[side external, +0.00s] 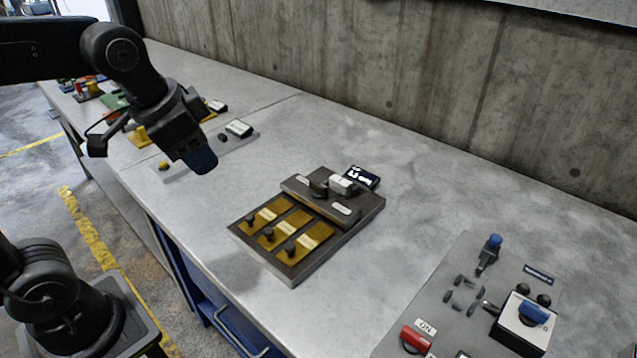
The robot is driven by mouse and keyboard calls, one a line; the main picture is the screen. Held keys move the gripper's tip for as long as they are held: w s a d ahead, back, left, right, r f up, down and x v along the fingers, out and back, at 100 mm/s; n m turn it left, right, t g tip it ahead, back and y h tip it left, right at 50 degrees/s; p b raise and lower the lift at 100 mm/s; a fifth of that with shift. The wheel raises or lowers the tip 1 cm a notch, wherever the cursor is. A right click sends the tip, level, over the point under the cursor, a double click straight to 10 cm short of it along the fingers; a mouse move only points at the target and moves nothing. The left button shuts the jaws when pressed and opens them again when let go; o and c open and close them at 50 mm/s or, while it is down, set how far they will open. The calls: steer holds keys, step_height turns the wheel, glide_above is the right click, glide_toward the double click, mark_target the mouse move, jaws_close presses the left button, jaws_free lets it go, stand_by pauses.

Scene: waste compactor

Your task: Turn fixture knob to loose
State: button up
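A dark fixture board (262,262) lies on the grey bench in the middle of the side external view. Its raised back part (366,209) carries a dark knob-like part (318,186), a white block (342,184) and small pale labels too small to read. Its front part has three yellow plates, each with a small black knob, such as the nearest one (291,248). I cannot tell which part is the fixture knob. My gripper (203,162) hangs above the bench, left of the board and apart from it. Its fingers look dark blue and their gap is not visible.
A small black display (364,176) stands behind the board. A grey control panel (440,312) with a red switch (415,339), blue-topped lever (489,252) and blue knob (533,312) is at lower right. A concrete wall (450,90) bounds the bench's back. Bare bench surrounds the board.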

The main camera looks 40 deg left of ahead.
steer(key=w+m+g, duration=0.2)
steer(key=w+m, duration=0.5)
steer(key=w, duration=0.6)
steer(key=m+g, duration=0.3)
steer(key=m, duration=0.5)
glide_toward(319, 183)
steer(key=f, duration=0.9)
steer(key=shift+s+f, duration=0.2)
steer(key=shift+f, duration=0.2)
steer(key=shift+c, duration=0.3)
jaws_close()
